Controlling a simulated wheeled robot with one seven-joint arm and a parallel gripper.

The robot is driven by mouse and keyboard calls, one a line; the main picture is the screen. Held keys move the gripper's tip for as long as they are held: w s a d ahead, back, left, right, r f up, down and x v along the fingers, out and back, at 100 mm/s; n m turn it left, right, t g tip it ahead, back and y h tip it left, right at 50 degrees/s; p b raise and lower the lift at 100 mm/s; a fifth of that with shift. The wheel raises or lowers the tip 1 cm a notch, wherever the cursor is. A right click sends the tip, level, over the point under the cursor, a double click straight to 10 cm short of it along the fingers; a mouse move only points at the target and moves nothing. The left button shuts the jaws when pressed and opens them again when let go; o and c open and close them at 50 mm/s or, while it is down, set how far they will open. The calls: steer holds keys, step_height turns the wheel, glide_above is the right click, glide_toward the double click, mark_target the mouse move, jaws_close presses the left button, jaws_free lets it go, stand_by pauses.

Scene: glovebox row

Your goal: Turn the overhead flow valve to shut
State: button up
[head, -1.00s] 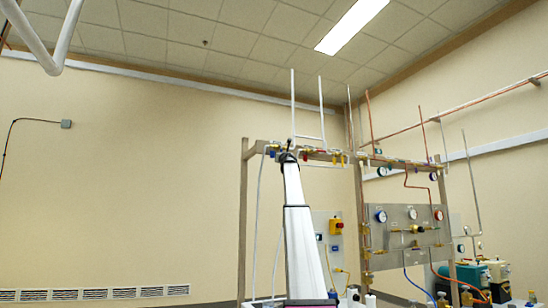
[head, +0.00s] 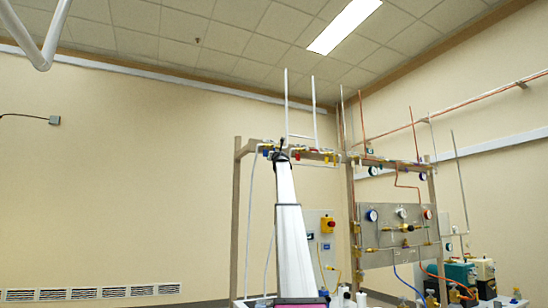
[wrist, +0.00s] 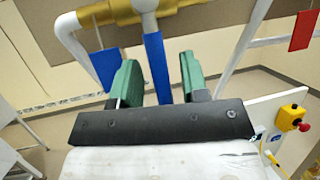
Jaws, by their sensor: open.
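The overhead valve is on a brass pipe (wrist: 195,9) at the top of the wrist view. A blue lever handle (wrist: 157,66) hangs down from its pale stem (wrist: 147,20). My gripper (wrist: 160,78) is open, with one green finger pad on each side of the blue handle. Gaps show between the handle and both pads; the handle's lower end is hidden behind the dark gripper body. In the head view my gripper (head: 281,154) is small and dark at the top of my raised arm, by the overhead rail; its finger opening is too small to tell there.
A blue tag (wrist: 107,68) hangs left of the gripper and a red tag (wrist: 303,28) to the right. White pipes run close on both sides. A gauge panel (head: 385,236) and metal frame posts (head: 238,210) stand nearby.

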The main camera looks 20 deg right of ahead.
steer(key=v, duration=1)
steer(key=shift+s+f, duration=0.2)
steer(key=shift+s, duration=0.15)
steer(key=shift+a, duration=0.1)
